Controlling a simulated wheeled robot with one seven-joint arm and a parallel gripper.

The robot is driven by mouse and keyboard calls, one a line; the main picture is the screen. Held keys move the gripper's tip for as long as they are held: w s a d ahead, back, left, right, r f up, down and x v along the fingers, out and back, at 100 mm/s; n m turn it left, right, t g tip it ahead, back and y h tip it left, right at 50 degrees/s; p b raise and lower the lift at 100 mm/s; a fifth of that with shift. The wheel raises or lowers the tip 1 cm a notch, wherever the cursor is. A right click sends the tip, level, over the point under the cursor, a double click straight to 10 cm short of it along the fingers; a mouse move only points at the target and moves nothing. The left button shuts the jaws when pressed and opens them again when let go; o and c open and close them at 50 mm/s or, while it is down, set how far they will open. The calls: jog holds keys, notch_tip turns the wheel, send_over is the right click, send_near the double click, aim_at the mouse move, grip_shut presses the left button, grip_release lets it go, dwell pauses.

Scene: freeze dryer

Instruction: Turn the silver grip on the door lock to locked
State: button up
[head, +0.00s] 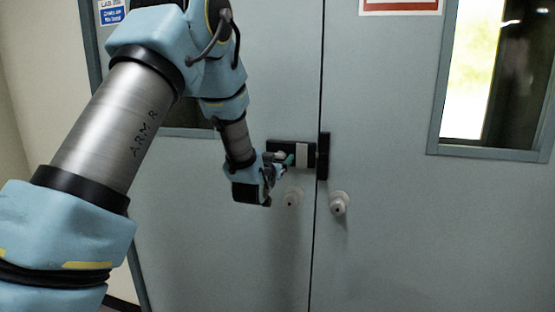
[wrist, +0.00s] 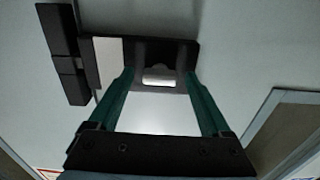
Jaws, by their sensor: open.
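The door lock (head: 310,154) is a black box with a pale plate, mounted on the left door leaf beside the gap. It also shows in the wrist view (wrist: 90,65). The silver grip (wrist: 159,76) shows in the wrist view on the black lock body, between my two fingertips. My gripper (head: 285,160) is at the left part of the lock in the head view and partly covers it. In the wrist view my gripper (wrist: 158,75) has its green fingers apart, one on each side of the grip. I cannot tell whether they touch it.
A black catch (head: 323,156) is on the right leaf, beside the lock. Round pale knobs sit below, one on the left leaf (head: 293,197) and one on the right leaf (head: 339,203). A window (head: 499,80) is in the right leaf. The lower door surface is clear.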

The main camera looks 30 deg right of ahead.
jog(key=b+v, duration=0.3)
jog(key=v, duration=0.7)
jog(key=shift+s+a, duration=0.2)
jog(key=w+a+f+n+g+y+p, duration=0.15)
jog(key=a+f+y, duration=0.25)
jog(key=a, duration=0.7)
jog(key=w+a+f+n+g+y, duration=0.1)
jog(key=a+f+n+g+y, duration=0.3)
jog(key=a, duration=0.7)
jog(key=s+a+f+n+g+y, duration=0.2)
jog(key=s+a+g+y, duration=0.2)
jog(key=s+a, duration=1)
jog(key=shift+a+g+p, duration=0.45)
jog(key=shift+a+g, duration=0.3)
jog(key=shift+g, duration=0.3)
jog(key=shift+f, duration=0.1)
